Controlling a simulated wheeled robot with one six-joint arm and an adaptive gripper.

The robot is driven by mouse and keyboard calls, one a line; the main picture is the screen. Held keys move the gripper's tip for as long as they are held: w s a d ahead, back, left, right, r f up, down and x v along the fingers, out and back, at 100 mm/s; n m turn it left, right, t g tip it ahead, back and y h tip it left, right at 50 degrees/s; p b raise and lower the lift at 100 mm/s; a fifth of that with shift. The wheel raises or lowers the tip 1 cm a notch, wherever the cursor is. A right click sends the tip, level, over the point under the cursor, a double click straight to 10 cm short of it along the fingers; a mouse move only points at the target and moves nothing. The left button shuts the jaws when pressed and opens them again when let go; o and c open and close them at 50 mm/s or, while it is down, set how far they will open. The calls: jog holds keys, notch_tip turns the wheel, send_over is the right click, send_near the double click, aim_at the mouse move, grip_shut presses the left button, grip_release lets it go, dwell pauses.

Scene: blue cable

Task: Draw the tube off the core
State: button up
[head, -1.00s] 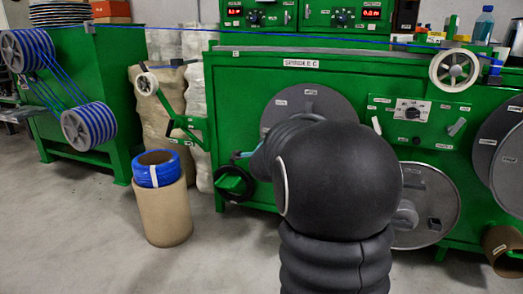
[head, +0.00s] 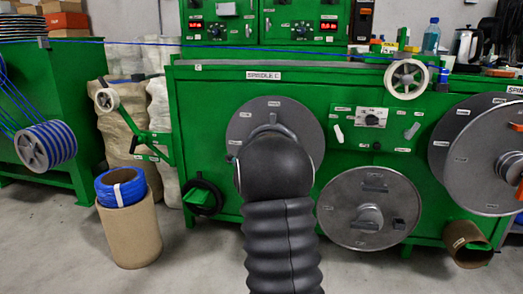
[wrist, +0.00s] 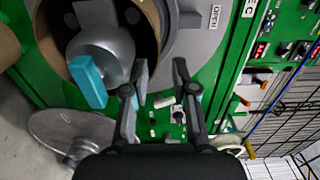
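In the wrist view a brown cardboard tube (wrist: 47,50) shows as a ring around a grey metal core (wrist: 118,45), at the upper left. A teal handle (wrist: 88,80) sticks out at the core's front. My gripper (wrist: 157,82) is open and empty; its two dark fingers are apart, beside the core and handle, and I see no contact. In the head view my black arm covers the gripper, the tube and the core, in front of the grey Spindle C disc (head: 247,120).
Another grey disc (head: 345,225) sits low on the green machine (head: 215,85). A larger reel (head: 460,160) and a brown cylinder (head: 458,235) are at the right. Blue cable coils (head: 120,188) top a brown drum (head: 130,235) at the left. Grey floor is open in front.

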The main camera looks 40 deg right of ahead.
jog(key=shift+w+d, duration=0.35)
jog(key=shift+d, duration=0.1)
jog(key=shift+x, duration=2.2)
jog(key=shift+c, duration=0.2)
jog(key=shift+a, duration=0.1)
grip_shut()
jog(key=shift+r, duration=0.45)
jog(key=shift+b+v, duration=1.1)
dwell(0.3)
